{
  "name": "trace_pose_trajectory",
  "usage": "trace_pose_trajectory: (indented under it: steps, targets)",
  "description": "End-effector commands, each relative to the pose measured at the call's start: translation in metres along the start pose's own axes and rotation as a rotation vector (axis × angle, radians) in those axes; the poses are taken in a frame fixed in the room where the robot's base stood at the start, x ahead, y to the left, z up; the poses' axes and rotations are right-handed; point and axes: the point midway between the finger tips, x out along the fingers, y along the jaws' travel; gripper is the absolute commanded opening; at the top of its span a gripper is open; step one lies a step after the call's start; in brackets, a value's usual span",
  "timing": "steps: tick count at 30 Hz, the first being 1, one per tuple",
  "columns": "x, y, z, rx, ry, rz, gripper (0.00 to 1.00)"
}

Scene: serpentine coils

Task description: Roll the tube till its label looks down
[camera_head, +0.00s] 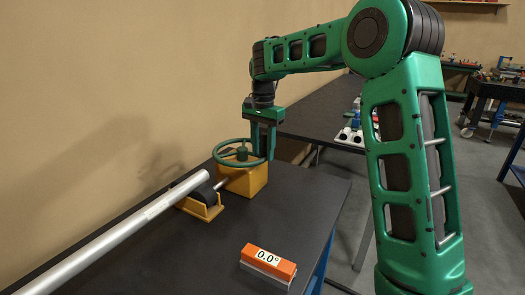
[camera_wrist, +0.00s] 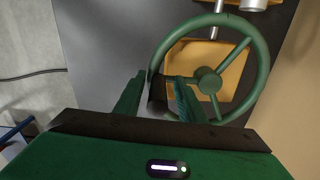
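The silver tube (camera_head: 120,229) runs from the lower left up to a yellow roller stand (camera_head: 207,212), on a dark bench. I cannot make out its label. A green handwheel (camera_head: 222,149) sits on a yellow box (camera_head: 246,184) beyond the tube's end, with a thin shaft toward the roller stand. My gripper (camera_head: 264,152) points down at the wheel's right rim. In the wrist view, my gripper's fingers (camera_wrist: 157,80) stand apart on either side of the rim and a dark knob (camera_wrist: 157,93). Gaps show beside the knob, so the gripper looks open around it.
An orange block (camera_head: 268,262) with a display reading 0.0° stands at the bench's front right. The bench top (camera_head: 175,258) between it and the tube is clear. A wall is behind the tube. Another dark table (camera_head: 318,115) with small items stands behind.

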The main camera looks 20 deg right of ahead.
Motion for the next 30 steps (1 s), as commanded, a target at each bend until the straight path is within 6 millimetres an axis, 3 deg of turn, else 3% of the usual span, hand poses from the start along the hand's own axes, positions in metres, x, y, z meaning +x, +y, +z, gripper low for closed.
trace_pose_trajectory:
  steps: [5,18,30]
  targets:
    - [-0.017,-0.001,-0.001,-0.001,0.002,-0.002,0.36]
    - [-0.092,-0.003,0.0,-0.003,0.002,-0.002,0.36]
    - [-0.107,-0.003,-0.001,-0.002,0.0,0.0,0.36]
